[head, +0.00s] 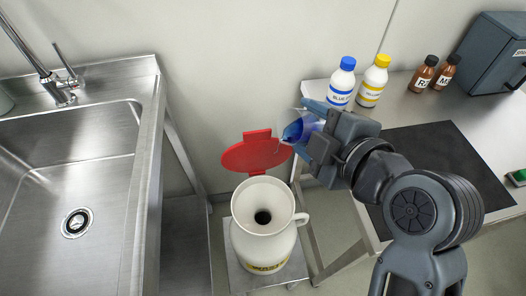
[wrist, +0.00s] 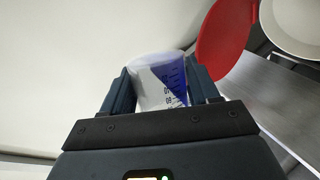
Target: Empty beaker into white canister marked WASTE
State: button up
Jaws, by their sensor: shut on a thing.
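The beaker (head: 300,127) is clear with dark blue liquid in it, and my gripper (head: 318,125) is shut on it. In the head view the beaker is tilted, its mouth to the left. The wrist view shows the beaker (wrist: 160,84) between both fingers (wrist: 162,88), with the blue liquid lying slanted on one side and printed marks on the wall. The white canister (head: 262,245) stands below and to the left of the beaker, with a yellow label, a wide funnel mouth and a dark hole. Its red lid (head: 256,152) is open at the back. I see no liquid falling.
A steel sink (head: 70,150) with a tap is on the left. The canister stands on a low steel stand (head: 235,270). On the right bench are a blue-capped bottle (head: 342,82), a yellow-capped bottle (head: 373,82), two brown bottles (head: 423,75), a dark mat (head: 440,165) and a grey box (head: 490,55).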

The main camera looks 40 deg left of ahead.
aim_at(290, 112)
jog(key=shift+r+n, duration=0.2)
jog(key=shift+n, duration=0.1)
jog(key=shift+s+r+n+t, duration=0.1)
jog(key=shift+r+n+t, duration=0.1)
jog(key=shift+n+t, duration=0.2)
jog(key=shift+s+a+r+h, duration=0.15)
jog(key=shift+s+h, duration=0.05)
jog(key=shift+h, duration=0.1)
jog(key=shift+s+a+r+n+t+b, duration=0.25)
jog(key=shift+s+n+t+b, duration=0.25)
jog(key=shift+s+n, duration=0.1)
jog(key=shift+s+r+n+t+b, duration=0.15)
jog(key=shift+r+n+t+b, duration=0.1)
jog(key=shift+n+t+b, duration=0.2)
dwell(0.4)
jog(key=shift+s+a+r+n, duration=0.15)
jog(key=shift+r+n, duration=0.1)
jog(key=shift+n, duration=0.2)
jog(key=shift+s+r+n+t+b, duration=0.1)
jog(key=shift+n+t+b, duration=0.2)
jog(key=shift+t+b, duration=0.05)
